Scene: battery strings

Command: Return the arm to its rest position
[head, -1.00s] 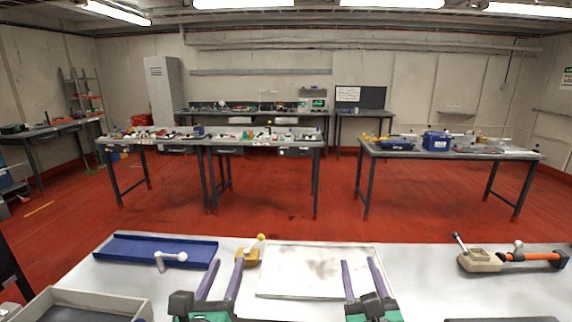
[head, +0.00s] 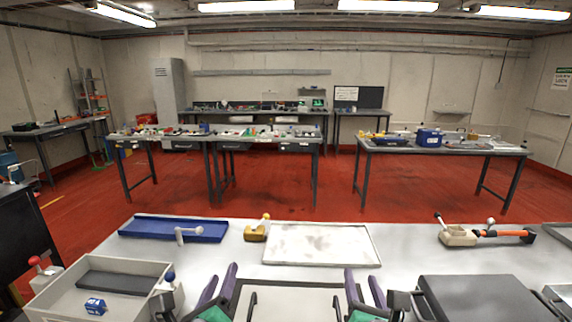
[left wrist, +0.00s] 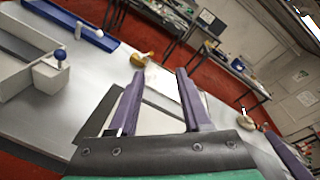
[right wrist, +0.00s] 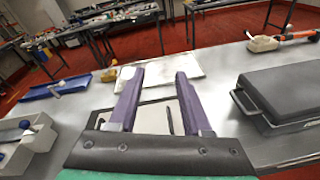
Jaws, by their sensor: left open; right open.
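My left gripper (head: 217,285) shows at the bottom of the head view, its purple fingers apart and empty. My right gripper (head: 364,287) is beside it to the right, also open with nothing between its fingers. Both are at the near side of the grey table (head: 400,262), short of the white tray (head: 320,245). In the left wrist view the open fingers (left wrist: 156,98) point across the table. In the right wrist view the open fingers (right wrist: 158,98) point toward the white tray (right wrist: 165,74).
A blue tray (head: 170,229) and a yellow-brown device (head: 256,233) are at the back left. A grey bin (head: 62,297) holding a small blue box (head: 95,305) is near left. A dark case (head: 480,298) is near right. A beige device with an orange handle (head: 503,234) is back right.

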